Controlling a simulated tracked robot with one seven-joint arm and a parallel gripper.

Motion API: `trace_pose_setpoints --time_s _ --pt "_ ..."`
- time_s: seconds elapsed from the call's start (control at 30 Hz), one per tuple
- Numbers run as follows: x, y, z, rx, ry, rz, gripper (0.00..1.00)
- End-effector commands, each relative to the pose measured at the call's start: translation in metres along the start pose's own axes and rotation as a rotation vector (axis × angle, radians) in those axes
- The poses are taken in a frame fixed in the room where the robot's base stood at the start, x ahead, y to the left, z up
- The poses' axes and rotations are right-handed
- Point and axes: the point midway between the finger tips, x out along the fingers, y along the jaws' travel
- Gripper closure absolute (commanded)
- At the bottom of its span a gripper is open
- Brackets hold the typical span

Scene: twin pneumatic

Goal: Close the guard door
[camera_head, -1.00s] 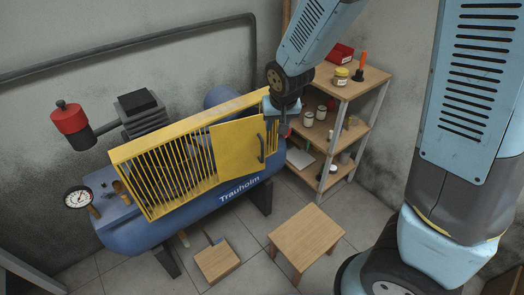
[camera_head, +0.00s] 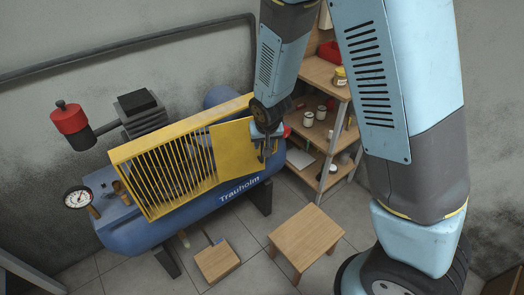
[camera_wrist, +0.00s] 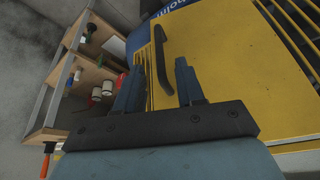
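The yellow guard door (camera_head: 232,150) is a flat panel at the right part of the barred yellow guard (camera_head: 165,178). Its top edge does not run parallel to the guard's top rail, so it looks ajar. In the wrist view the door (camera_wrist: 225,65) fills the right side, with its dark handle (camera_wrist: 160,50) near its free edge. My gripper (camera_wrist: 160,65) is open, with the handle showing between its two fingers. I cannot tell whether they touch it. In the head view my gripper (camera_head: 265,150) covers the handle.
The guard sits on a blue compressor tank (camera_head: 190,218). A wooden shelf with jars (camera_head: 322,72) stands close on the right.

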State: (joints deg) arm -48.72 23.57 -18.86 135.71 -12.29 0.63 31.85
Motion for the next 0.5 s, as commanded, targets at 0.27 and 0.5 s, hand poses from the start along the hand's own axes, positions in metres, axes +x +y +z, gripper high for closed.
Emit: trace_pose_setpoints --time_s 0.27,0.5 --pt "0.036 0.001 0.001 0.001 -0.002 0.001 0.62" --pt "0.059 0.0 0.0 0.001 -0.001 0.0 0.62"
